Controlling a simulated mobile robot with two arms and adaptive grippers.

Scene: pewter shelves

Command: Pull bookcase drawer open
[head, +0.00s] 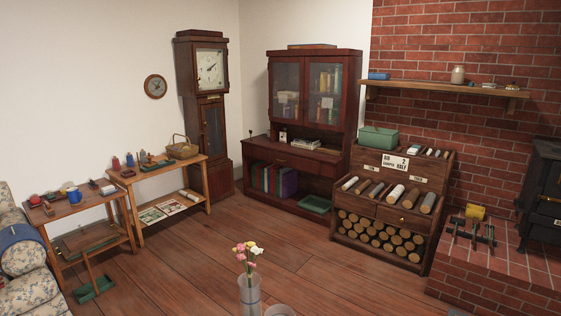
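The bookcase (353,90) is a tall dark red-brown cabinet against the back wall. Its upper part has two glass doors with books behind them. Below a ledge that holds a few small items, a drawer front (300,161) runs across the bookcase. The drawer looks shut, flush with the frame, with a small handle that is hard to make out. Books stand on the open shelf underneath. Neither of my grippers is in view.
A wooden log rack (392,215) stands to the right of the bookcase, and a tall clock (207,70) to its left. A glass vase of flowers (250,295) is at the bottom, close to me. The plank floor (215,250) before the bookcase is mostly clear. A green tray (315,204) sits low on it.

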